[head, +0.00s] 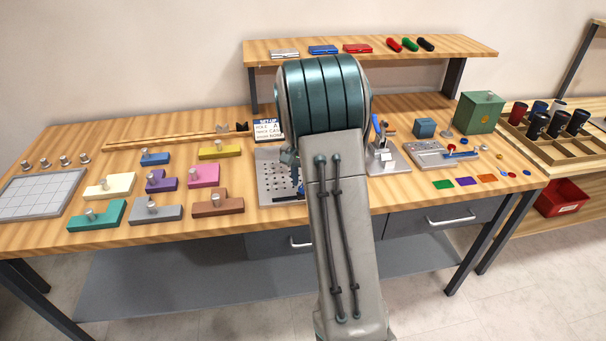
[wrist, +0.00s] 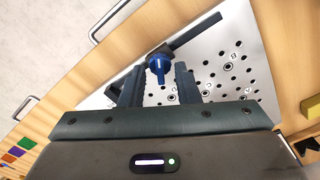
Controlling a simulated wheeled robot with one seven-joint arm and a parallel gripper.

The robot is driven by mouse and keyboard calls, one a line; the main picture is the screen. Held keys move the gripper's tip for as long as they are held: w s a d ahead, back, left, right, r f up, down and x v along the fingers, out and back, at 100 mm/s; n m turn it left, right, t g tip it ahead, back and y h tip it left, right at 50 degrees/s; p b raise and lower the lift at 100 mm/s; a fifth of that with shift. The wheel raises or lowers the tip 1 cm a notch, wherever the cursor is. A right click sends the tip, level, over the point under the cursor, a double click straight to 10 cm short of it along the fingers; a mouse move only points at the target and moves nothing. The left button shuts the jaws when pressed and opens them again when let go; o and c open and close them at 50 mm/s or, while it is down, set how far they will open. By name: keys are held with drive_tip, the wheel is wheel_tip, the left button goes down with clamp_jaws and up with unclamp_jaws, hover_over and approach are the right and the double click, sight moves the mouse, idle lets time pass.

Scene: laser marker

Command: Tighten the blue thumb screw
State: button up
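The blue thumb screw (wrist: 158,66) shows in the wrist view, a round blue knob with a pale line across its top. It sits at a dark bar (wrist: 196,33) on the silver perforated plate (wrist: 232,50). My gripper (wrist: 159,72) is open, with one dark finger on each side of the knob and a gap visible on both sides. I cannot tell its exact height over the knob. In the head view the perforated plate (head: 267,180) lies on the bench, partly hidden by my arm, which also hides most of my gripper.
Several coloured blocks with knobs, such as the pink one (head: 204,176), stand left of the plate. A small fixture with a blue lever (head: 384,155) and a grey device (head: 440,155) stand to the right. A sign (head: 267,130) stands behind the plate. A raised shelf (head: 400,47) runs along the back.

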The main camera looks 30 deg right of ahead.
wheel_tip(320, 180, up, 14)
idle(0.5)
drive_tip(key=shift+f, duration=0.1)
